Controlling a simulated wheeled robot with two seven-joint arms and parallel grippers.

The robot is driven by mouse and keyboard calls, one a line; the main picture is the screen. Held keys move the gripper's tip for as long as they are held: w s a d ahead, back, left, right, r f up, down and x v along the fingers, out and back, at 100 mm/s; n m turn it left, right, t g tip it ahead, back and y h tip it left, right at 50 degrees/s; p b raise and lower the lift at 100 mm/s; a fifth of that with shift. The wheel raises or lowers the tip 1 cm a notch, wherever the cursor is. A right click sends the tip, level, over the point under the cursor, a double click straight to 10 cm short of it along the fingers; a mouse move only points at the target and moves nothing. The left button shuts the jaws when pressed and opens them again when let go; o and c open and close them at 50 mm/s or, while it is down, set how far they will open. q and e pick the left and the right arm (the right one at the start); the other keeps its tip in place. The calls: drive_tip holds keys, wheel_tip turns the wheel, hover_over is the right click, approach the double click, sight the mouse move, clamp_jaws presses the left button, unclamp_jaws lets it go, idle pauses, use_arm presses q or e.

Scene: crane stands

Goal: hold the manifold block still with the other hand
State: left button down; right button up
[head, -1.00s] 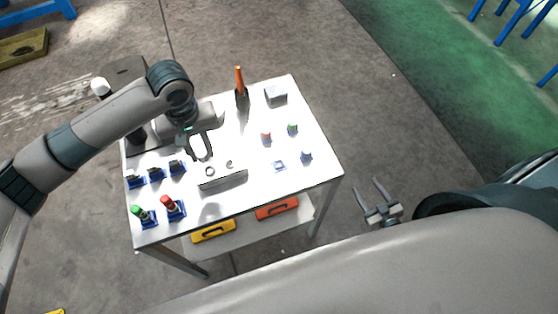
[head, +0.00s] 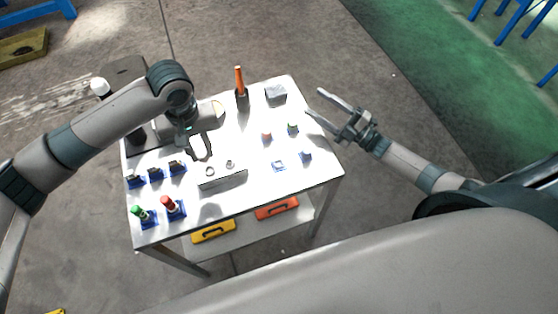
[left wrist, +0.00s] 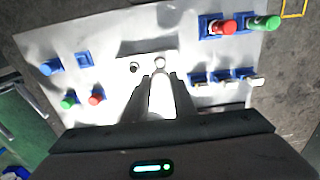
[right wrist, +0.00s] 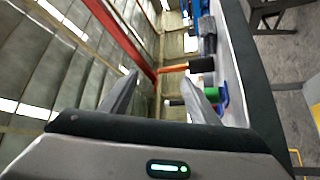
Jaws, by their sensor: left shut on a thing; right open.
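The manifold block (head: 222,181) is a pale bar with a grey front face and two round ports on top, near the middle of the table. It also shows in the left wrist view (left wrist: 147,47). My left gripper (head: 200,150) is above and behind it, shut on a white piece (left wrist: 162,98) that blends with the bright table. Whether that piece touches a port, I cannot tell. My right gripper (head: 314,103) is open and empty at the table's right edge, apart from the block. In the right wrist view its fingers (right wrist: 157,85) are spread.
An orange-topped bottle-like item (head: 241,88) and a grey box (head: 276,93) stand at the back. Small red (head: 267,135), green (head: 292,128) and blue (head: 306,156) parts stand right. Blue holders (head: 148,219) line the left.

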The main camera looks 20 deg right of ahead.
drive_tip(key=s+a+n+g, duration=0.2)
drive_tip(key=a+n+g, duration=0.3)
drive_tip(key=n, duration=0.5)
drive_tip(key=s+a+n+g, duration=0.3)
drive_tip(key=a+n+g, duration=0.3)
drive_tip(key=a+n, duration=0.2)
drive_tip(key=s+a+n+g+y, duration=0.1)
drive_tip(key=a+n+g, duration=0.4)
drive_tip(key=n, duration=0.6)
drive_tip(key=shift+s+a+n, duration=0.3)
drive_tip(key=shift+s+a, duration=0.4)
drive_tip(key=shift+a, duration=0.15)
drive_tip(key=shift+w+f+n+g+h, duration=0.1)
drive_tip(key=shift+f+n+g+h, duration=0.25)
drive_tip(key=shift+n+h, duration=0.6)
drive_tip(key=shift+w+d+f+n+h, duration=0.2)
drive_tip(key=shift+d+f+n+h, duration=0.1)
drive_tip(key=shift+n, duration=0.45)
drive_tip(key=shift+a, duration=0.2)
drive_tip(key=shift+x, duration=4.35)
drive_tip(key=shift+f, duration=0.1)
